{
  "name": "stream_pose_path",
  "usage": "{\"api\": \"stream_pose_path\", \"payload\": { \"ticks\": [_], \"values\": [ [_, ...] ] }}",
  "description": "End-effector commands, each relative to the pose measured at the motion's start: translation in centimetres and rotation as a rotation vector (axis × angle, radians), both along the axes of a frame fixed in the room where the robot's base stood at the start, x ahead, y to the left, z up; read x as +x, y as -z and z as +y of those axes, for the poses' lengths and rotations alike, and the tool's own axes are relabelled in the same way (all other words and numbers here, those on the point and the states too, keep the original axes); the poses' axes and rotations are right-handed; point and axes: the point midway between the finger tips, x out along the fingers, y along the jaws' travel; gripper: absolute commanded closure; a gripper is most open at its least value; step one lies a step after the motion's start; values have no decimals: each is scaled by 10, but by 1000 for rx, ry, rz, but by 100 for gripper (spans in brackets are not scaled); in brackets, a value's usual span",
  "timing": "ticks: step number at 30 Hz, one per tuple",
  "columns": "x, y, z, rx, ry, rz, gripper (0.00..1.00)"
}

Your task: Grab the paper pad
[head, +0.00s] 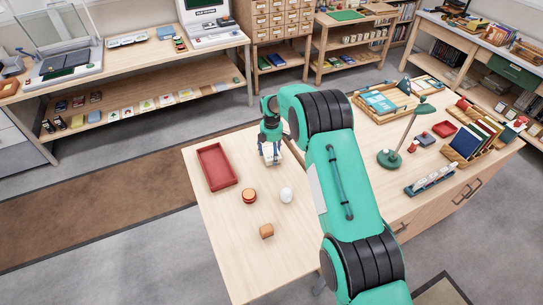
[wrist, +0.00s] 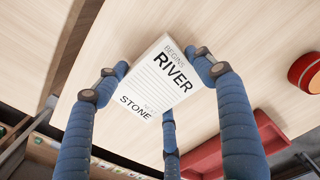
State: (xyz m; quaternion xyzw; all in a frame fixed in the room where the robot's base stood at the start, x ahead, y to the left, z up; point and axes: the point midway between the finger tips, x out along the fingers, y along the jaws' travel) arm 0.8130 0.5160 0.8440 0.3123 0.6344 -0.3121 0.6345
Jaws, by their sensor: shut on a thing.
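The paper pad (wrist: 150,88) is white with printed lines and the words RIVER and STONE on its face. It sits between the blue fingers of my gripper (wrist: 158,80) in the wrist view. My gripper is shut on the pad, with fingertips at its sides. In the head view my gripper (head: 270,155) points down over the light wooden table, and only a small white part of the pad shows there. I cannot tell whether the pad touches the tabletop.
A red tray (head: 217,166) lies left of my gripper. A red and orange round object (head: 249,196), a white rounded object (head: 286,195) and a small brown block (head: 266,231) stand nearer. A green lamp (head: 390,158) stands to the right. The table's near left part is clear.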

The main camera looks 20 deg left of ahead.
Motion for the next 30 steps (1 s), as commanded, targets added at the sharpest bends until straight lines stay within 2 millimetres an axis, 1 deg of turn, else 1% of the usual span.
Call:
{"api": "stream_pose_path", "payload": {
  "ticks": [12, 18, 22, 30],
  "values": [
    [0, -60, 0, 1, 0, -2, 61],
    [1, -82, 1, 1, 0, -2, 61],
    [0, -88, 0, 0, 0, 0, 61],
    [0, -89, 0, 0, 0, 0, 61]
  ]
}}
